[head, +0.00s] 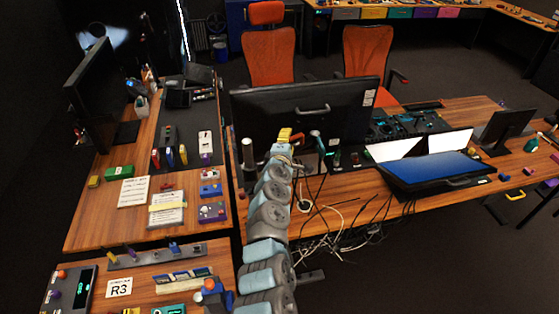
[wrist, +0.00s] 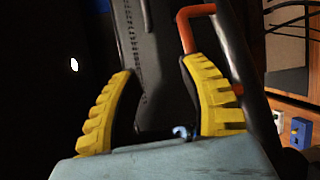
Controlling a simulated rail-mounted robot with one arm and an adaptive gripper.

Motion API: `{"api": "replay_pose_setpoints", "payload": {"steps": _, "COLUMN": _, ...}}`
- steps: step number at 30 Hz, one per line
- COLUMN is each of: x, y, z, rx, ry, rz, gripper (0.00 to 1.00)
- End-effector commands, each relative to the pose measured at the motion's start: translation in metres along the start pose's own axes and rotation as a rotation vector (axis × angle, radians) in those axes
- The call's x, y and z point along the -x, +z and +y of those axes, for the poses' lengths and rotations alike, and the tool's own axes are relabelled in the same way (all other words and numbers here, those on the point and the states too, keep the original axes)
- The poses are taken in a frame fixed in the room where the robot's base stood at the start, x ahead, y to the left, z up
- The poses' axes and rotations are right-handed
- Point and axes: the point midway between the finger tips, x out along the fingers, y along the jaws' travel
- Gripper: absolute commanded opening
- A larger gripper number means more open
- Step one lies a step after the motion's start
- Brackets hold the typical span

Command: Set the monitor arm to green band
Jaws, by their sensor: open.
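My gripper (wrist: 168,105) has two yellow ribbed fingers, spread open with nothing held between them. In the head view my gripper (head: 285,134) is at the lower edge of the large black monitor (head: 305,112), seen from behind. In the wrist view a dark grey surface lies beyond the fingers, and an orange-red bent bar (wrist: 185,28) stands by the right finger. I cannot tell whether that bar belongs to the monitor arm. A green band on the monitor arm cannot be made out; my arm and the monitor hide part of that area.
Loose cables (head: 335,215) hang below the desk edge. A tilted blue-screened display (head: 440,170) stands to the right. The left desk (head: 90,215) holds papers and small devices. Orange chairs (head: 268,55) stand behind the monitor. A blue box (wrist: 300,133) is at lower right in the wrist view.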

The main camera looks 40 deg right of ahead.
Motion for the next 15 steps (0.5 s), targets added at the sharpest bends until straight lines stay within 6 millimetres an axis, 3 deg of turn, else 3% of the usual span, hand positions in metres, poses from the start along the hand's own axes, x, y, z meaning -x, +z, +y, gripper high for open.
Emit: {"api": "replay_pose_setpoints", "payload": {"steps": 15, "x": 0.024, "y": 0.000, "z": 0.004, "rx": 0.004, "ry": 0.002, "rz": 0.003, "gripper": 0.43}}
